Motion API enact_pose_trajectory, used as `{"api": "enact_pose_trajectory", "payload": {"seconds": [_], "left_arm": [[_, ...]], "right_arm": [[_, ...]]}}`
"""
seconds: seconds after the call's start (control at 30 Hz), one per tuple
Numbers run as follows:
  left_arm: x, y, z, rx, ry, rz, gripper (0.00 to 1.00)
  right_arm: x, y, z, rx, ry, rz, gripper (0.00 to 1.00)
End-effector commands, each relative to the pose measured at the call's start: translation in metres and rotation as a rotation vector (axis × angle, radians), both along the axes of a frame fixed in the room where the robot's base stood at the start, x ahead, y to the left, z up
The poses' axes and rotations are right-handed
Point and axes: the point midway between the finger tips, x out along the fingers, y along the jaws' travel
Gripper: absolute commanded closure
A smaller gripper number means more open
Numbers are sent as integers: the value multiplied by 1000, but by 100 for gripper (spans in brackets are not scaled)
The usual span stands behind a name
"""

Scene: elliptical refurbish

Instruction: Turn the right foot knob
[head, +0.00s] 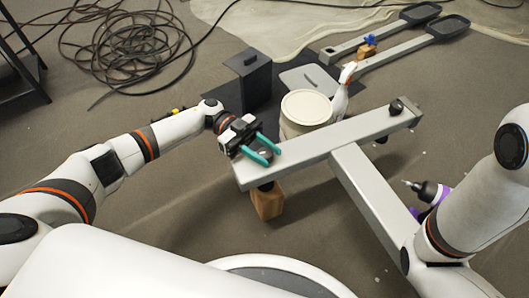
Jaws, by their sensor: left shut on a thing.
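A grey metal T-shaped foot frame (335,143) stands on the floor, its crossbar running from near left to far right. My left gripper (262,152), with teal fingers, is at the crossbar's near-left end. Its fingers are shut around a dark round knob (262,156) there, which they partly hide. Another black knob (396,107) stands on the crossbar's far-right end, with no gripper near it. My right arm comes in at the right edge; its gripper does not show.
A wooden block (267,201) is under the crossbar's left end. A cream tub (306,108), a white spray bottle (343,90) and a black box (248,77) stand behind. A purple and black tool (430,192) is near my right arm. Coiled cables (120,50) lie far left.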

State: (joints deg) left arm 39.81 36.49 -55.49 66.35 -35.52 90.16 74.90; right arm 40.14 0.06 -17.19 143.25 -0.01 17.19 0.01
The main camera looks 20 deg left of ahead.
Motion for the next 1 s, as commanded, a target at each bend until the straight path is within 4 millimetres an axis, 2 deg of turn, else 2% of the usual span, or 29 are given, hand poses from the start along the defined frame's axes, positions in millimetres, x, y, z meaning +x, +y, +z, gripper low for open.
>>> {"api": "enact_pose_trajectory", "payload": {"seconds": [0.53, 0.57, 0.7, 1.0], "left_arm": [[-1, -3, -1, 0, 0, -31, 88], [-1, -3, -1, 0, 0, -31, 64], [-1, -2, -1, 0, 0, -30, 44], [1, 1, 0, 0, 1, -28, 44]], "right_arm": [[0, 0, -2, 1, 1, 0, 64], [0, 0, -2, 1, 1, 0, 64], [0, 0, -2, 1, 1, 0, 64], [0, 0, -1, 1, 1, 0, 64]]}}
